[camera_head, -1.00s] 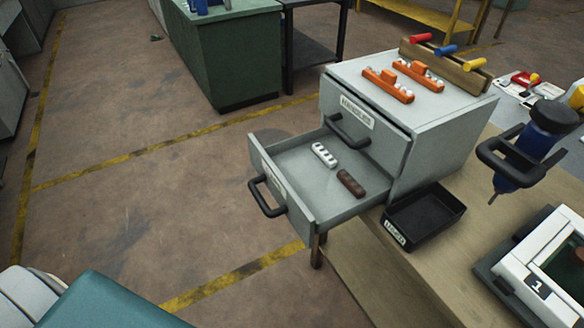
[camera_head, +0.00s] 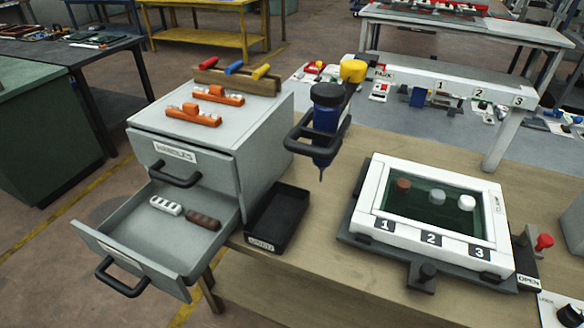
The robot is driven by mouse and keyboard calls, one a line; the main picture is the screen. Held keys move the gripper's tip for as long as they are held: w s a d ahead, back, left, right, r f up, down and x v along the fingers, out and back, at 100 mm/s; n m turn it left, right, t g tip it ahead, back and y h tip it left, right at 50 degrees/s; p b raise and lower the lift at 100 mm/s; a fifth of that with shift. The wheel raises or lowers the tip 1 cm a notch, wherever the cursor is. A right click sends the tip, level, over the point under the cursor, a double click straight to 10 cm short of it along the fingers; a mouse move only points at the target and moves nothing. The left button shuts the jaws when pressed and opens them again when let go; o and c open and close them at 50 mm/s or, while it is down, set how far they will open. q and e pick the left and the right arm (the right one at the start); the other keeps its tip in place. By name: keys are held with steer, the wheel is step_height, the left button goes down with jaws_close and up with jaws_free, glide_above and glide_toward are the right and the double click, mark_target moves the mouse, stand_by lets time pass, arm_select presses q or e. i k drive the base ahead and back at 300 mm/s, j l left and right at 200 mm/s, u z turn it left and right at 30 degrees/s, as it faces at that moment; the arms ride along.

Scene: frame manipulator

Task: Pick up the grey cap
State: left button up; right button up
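The grey cap (camera_head: 437,196) is a small round piece inside the white frame (camera_head: 449,246), over its dark green inner surface. It is the middle one of three caps, with a brown cap (camera_head: 403,184) on its left and a white cap (camera_head: 466,202) on its right. The frame's front edge carries the labels 1, 2 and 3. Neither of my grippers shows in the head view, and nothing covers the grey cap.
Left of the frame, a blue power tool (camera_head: 325,143) with a black handle hangs over the bench. An empty black bin (camera_head: 291,211) stands beside a grey cabinet (camera_head: 264,128). Its lower drawer (camera_head: 132,212) is open, holding a white and a brown handle. A red-knobbed lever (camera_head: 544,241) is right of the frame.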

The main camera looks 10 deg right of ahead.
mark_target(436, 196)
steer(key=z, duration=1.4)
